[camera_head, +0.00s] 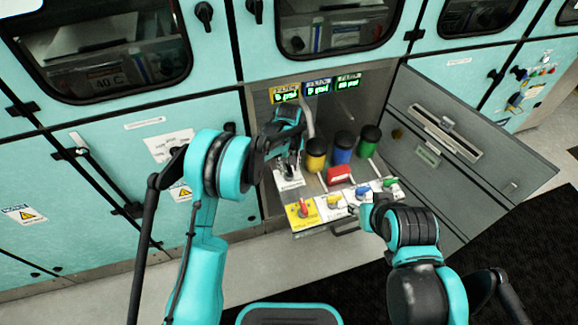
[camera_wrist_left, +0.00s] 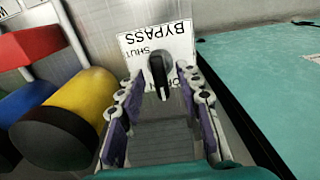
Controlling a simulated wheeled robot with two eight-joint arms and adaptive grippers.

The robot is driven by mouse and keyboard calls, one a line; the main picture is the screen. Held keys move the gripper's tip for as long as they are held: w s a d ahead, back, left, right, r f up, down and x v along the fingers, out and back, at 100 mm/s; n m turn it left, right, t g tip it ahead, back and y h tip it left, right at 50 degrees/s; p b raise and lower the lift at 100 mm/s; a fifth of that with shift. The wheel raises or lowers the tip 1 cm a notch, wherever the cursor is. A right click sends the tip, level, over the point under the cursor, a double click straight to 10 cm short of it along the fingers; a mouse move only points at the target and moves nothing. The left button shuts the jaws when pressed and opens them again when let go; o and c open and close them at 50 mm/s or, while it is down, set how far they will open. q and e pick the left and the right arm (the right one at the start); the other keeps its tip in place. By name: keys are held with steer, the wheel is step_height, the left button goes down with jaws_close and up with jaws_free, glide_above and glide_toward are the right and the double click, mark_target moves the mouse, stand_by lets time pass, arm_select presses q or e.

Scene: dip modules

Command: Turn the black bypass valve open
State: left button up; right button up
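The black bypass valve (camera_wrist_left: 159,74) shows in the left wrist view as a black handle on a white plate (camera_wrist_left: 150,42) reading BYPASS and SHUT, upside down. A third word is partly hidden by the gripper. The handle's narrow end points toward my gripper, along its length. My left gripper (camera_wrist_left: 157,86) is open, its two fingers on either side of the handle with gaps visible. In the head view my left gripper (camera_head: 290,163) is over the white bypass plate (camera_head: 289,180) and largely hides the valve. My right gripper (camera_head: 366,207) is by the front valves; its fingers are unclear.
Yellow (camera_head: 316,153), blue (camera_head: 341,147) and green (camera_head: 369,141) black-topped cylinders stand right of my left gripper, with a red block (camera_head: 338,174) before them. Several coloured valves, including a red one (camera_head: 303,209), line the front. An open grey door (camera_head: 470,165) bounds the right.

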mark_target(289, 168)
arm_select(q)
step_height(289, 168, up, 12)
stand_by(0.6)
stand_by(0.4)
steer(key=s+a+r+m+t, duration=0.2)
steer(key=s+a+r+t, duration=0.1)
steer(key=s+a+r, duration=0.8)
steer(key=s+a+f+m+t, duration=0.1)
steer(key=s+a+t, duration=0.1)
steer(key=s, duration=0.6)
steer(key=s+a+f+t, duration=0.1)
steer(key=s+a, duration=0.3)
steer(key=s, duration=0.5)
steer(key=shift+a+m+t, duration=0.15)
steer(key=shift+m+t, duration=0.25)
steer(key=shift+t, duration=0.2)
